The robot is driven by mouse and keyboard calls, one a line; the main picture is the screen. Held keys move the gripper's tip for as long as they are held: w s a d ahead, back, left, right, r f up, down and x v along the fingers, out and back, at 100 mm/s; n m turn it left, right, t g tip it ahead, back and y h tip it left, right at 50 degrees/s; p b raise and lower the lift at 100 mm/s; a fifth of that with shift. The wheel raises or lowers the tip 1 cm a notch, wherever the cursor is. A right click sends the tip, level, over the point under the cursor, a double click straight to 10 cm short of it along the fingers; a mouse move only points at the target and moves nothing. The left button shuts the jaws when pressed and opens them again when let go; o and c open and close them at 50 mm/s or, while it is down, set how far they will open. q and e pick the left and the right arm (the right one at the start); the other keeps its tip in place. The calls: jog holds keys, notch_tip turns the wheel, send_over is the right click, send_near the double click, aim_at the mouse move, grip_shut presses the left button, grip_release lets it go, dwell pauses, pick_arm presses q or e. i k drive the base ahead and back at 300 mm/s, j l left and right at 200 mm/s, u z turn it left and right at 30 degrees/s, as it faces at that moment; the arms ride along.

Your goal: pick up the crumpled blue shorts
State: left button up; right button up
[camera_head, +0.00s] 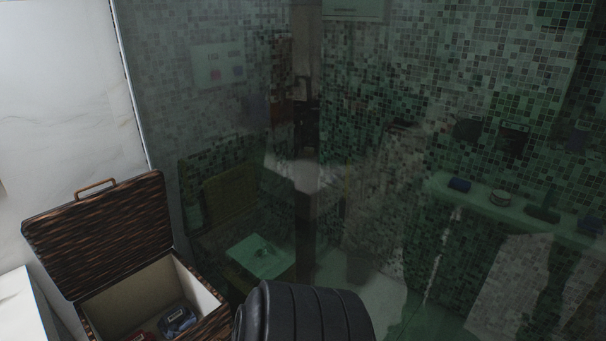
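A small crumpled blue item (178,321), which looks like the blue shorts, lies inside an open wicker basket (205,325) at the lower left. Its lower part is cut off by the frame's bottom edge or hidden by the basket's front. The basket's dark woven lid (100,235) is raised and leans back. Neither of my grippers shows in this view.
A red item (143,336) lies beside the blue one in the basket. A white edge or counter (20,305) is at the far left. Behind the basket stands a dark glassy panel (225,130) with mosaic tile showing in it.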

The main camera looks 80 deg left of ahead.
aim_at(180, 318)
jog(key=u, duration=3.85)
jog(key=i+j, duration=0.2)
jog(key=i, duration=0.15)
jog(key=i+j+z, duration=0.25)
jog(key=i+z, duration=0.15)
jog(key=i+j+z, duration=0.3)
jog(key=z, duration=0.15)
jog(key=j, duration=0.1)
